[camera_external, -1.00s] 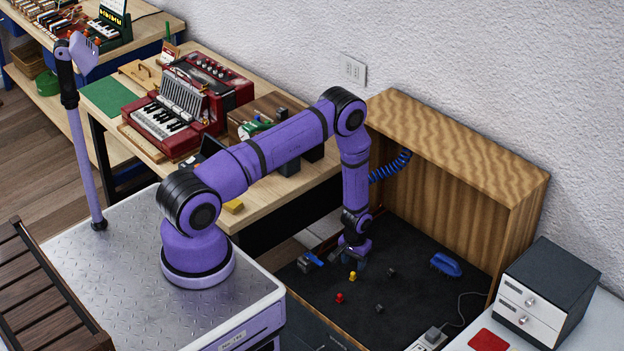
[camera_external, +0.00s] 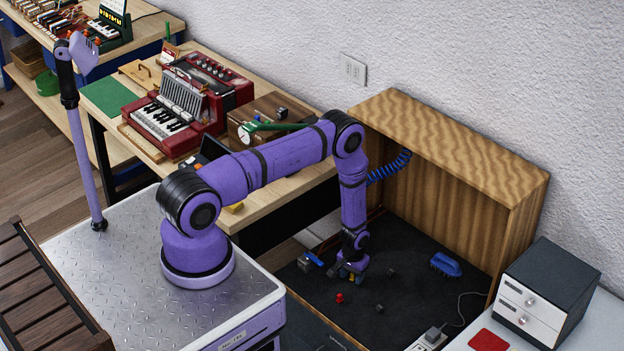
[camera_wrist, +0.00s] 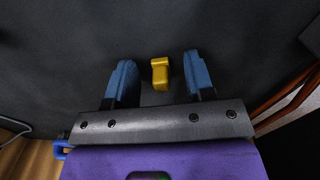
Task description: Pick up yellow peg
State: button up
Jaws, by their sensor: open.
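The yellow peg (camera_wrist: 160,72) stands out on the dark mat in the wrist view. It lies between the two blue fingers of my gripper (camera_wrist: 160,65), with a clear gap on both sides. The fingers are open and do not touch it. In the external view my gripper (camera_external: 352,274) points down low over the mat. The yellow peg is mostly hidden there behind the fingers. I cannot tell the exact height of the fingertips above the mat.
A red peg (camera_external: 340,298) and dark pieces (camera_external: 379,308) lie nearby on the mat (camera_external: 415,300). A blue brush-like object (camera_external: 445,264) lies to the right, and a blue-and-grey item (camera_external: 311,260) to the left. A wooden case (camera_external: 460,150) stands behind.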

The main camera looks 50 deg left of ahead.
grip_shut()
jog(key=shift+r, duration=0.85)
notch_tip(320, 180, up, 2)
jog(key=shift+r, duration=0.1)
jog(key=s, duration=0.5)
jog(key=s+a, duration=0.1)
jog(key=s, duration=0.4)
jog(key=s+a+r, duration=0.1)
jog(key=s, duration=0.5)
